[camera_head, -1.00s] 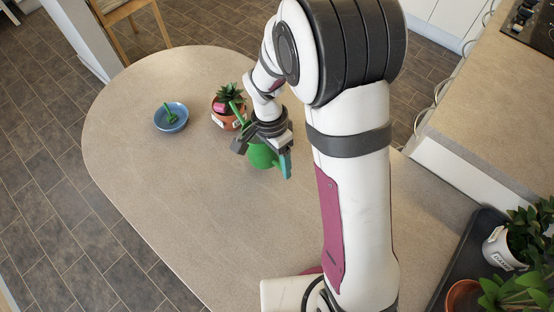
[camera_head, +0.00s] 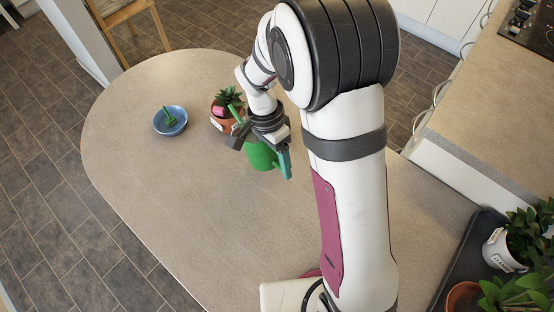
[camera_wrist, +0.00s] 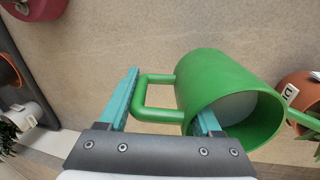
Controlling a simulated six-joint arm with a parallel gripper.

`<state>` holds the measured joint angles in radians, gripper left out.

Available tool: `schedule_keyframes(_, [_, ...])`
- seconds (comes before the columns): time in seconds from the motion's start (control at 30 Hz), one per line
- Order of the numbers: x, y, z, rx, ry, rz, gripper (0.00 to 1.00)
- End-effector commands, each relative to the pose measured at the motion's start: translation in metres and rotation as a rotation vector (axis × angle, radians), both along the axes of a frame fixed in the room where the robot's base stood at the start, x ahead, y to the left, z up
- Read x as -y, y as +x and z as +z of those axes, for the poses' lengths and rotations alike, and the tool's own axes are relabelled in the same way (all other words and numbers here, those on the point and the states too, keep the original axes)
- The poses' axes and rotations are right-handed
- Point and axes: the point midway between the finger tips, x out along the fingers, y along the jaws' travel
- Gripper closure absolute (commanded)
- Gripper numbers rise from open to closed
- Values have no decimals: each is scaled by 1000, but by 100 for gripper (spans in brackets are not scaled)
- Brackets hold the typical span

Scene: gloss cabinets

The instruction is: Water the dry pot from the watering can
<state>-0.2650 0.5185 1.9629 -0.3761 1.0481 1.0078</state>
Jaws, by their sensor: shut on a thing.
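The green watering can (camera_head: 262,155) hangs from my gripper (camera_head: 262,146), which is shut on its handle; the handle (camera_wrist: 142,97) shows between the teal fingers in the wrist view. In the wrist view the can (camera_wrist: 225,95) opens toward the camera and shows a pale grey surface inside. Its spout points right there, toward a terracotta pot (camera_wrist: 298,92). In the head view the terracotta pot (camera_head: 219,126) holds a spiky plant and has a pink tag and a white label. The spout is close beside this pot. The label is too small to read in the head view.
A blue dish (camera_head: 170,121) with a small green object (camera_head: 170,118) lies left of the pot. A dark tray (camera_head: 455,275) at the lower right holds a white labelled pot (camera_head: 500,250) and a terracotta pot (camera_head: 461,298). The front of the table (camera_head: 190,210) is clear.

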Motion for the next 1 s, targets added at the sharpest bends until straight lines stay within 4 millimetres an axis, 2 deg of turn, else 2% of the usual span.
schedule_keyframes(1.0, [0, 0, 14, -58, -37, 0, 100])
